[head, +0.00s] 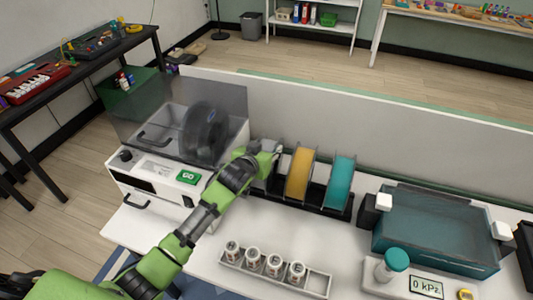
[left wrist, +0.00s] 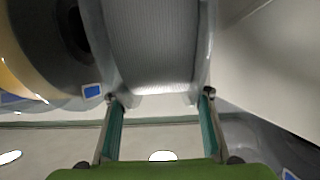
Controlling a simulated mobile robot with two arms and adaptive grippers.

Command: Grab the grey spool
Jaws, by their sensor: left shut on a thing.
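The grey spool (left wrist: 155,50) fills the upper middle of the left wrist view, with its wound face between clear rims. My left gripper (left wrist: 159,95) is shut on it, one finger at each rim. In the head view my left gripper (head: 270,150) is at the left end of the spool rack and hides most of the grey spool. A yellow spool (head: 299,175) and a teal spool (head: 339,183) stand to its right in the dark rack. The yellow spool (left wrist: 14,68) also shows at the left of the wrist view. My right gripper is not in view.
A white machine (head: 130,180) with a clear lid and a dark spool (head: 205,130) stands left of the rack. A low panel (head: 400,135) runs behind. A tray (head: 318,284) with several small jars is in front. A teal-lidded box (head: 435,235) stands right.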

